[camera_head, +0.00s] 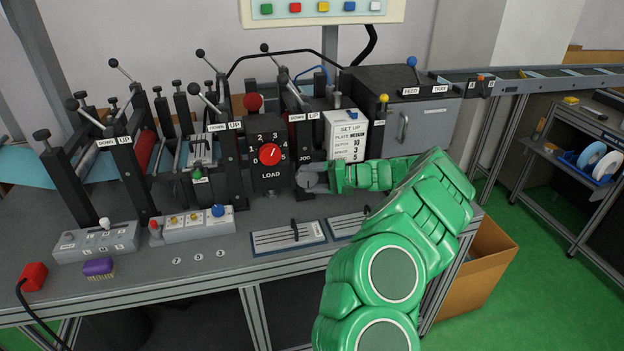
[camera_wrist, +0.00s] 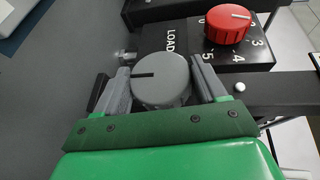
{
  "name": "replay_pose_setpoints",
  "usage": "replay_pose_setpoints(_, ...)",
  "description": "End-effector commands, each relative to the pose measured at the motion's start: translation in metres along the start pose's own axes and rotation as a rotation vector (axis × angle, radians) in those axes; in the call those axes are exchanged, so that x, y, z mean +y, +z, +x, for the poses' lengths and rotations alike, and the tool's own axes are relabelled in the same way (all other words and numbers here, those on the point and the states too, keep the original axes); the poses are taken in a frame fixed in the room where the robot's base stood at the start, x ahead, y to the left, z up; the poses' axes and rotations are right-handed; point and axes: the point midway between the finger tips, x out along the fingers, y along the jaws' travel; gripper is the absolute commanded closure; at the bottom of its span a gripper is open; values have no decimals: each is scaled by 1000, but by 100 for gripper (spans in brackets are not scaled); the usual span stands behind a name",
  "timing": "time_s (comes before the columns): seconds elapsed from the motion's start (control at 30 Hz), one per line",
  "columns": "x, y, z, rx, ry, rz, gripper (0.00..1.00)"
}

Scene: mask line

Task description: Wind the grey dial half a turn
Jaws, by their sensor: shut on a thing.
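The grey dial (camera_wrist: 165,88) is a round knob in the wrist view, below the black LOAD panel. A dark line on its face runs from the middle toward the left. My gripper (camera_wrist: 162,78) has one finger on each side of the dial and is shut on it. In the head view my gripper (camera_head: 312,178) reaches in from the right, beside the black LOAD box. There the dial is mostly hidden by my gripper.
A red knob (camera_wrist: 228,24) with a numbered scale sits on the LOAD panel close by; it also shows in the head view (camera_head: 270,154). Black posts and levers crowd the left. Two white-lined plates (camera_head: 285,238) lie in front. A dark cabinet (camera_head: 410,125) stands behind my arm.

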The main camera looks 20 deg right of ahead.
Motion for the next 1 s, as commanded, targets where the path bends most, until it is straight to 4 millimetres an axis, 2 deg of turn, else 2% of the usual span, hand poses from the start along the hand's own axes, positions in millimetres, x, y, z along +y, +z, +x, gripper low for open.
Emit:
replay_pose_setpoints(0.27, 2, -1, -1, 5, 4, 3, 60)
replay_pose_setpoints(0.3, 2, -1, -1, 5, 5, 3, 25)
replay_pose_setpoints(0.43, 1, -1, -1, 3, 4, 2, 5)
replay_pose_setpoints(0.77, 0, 0, -1, 2, 2, 0, 4)
replay_pose_setpoints(1.0, 0, -1, -17, 2, 2, 0, 4)
